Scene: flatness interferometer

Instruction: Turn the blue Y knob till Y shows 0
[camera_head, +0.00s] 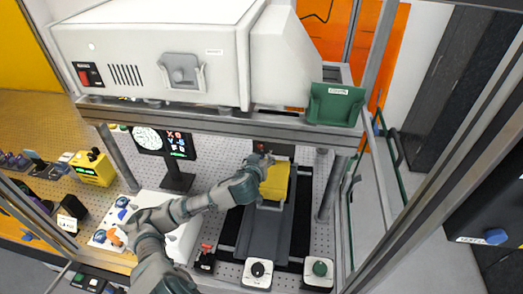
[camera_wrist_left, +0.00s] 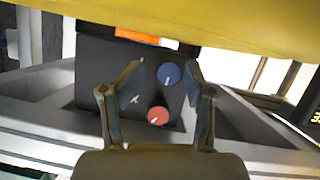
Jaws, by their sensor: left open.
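The blue knob (camera_wrist_left: 170,73) with a white pointer line is on a dark block (camera_wrist_left: 95,65) in the left wrist view. A red knob (camera_wrist_left: 158,115) sits below it. My left gripper (camera_wrist_left: 166,68) is open, its fingertips on either side of the blue knob in the picture; I cannot tell whether they touch it. In the head view my left gripper (camera_head: 267,159) is beside the yellow block (camera_head: 275,182), and the knobs do not show clearly. The black display (camera_head: 179,144) has red, green and white rows with X and Y; the digits are too small to read surely. My right gripper is not in view.
A yellow body (camera_wrist_left: 230,25) hangs over the knobs in the wrist view. A white instrument (camera_head: 150,50) stands on the frame shelf (camera_head: 220,122) above my left arm. A frame post (camera_head: 330,187) is right of the rail (camera_head: 265,235). Control boxes (camera_head: 258,272) stand in front.

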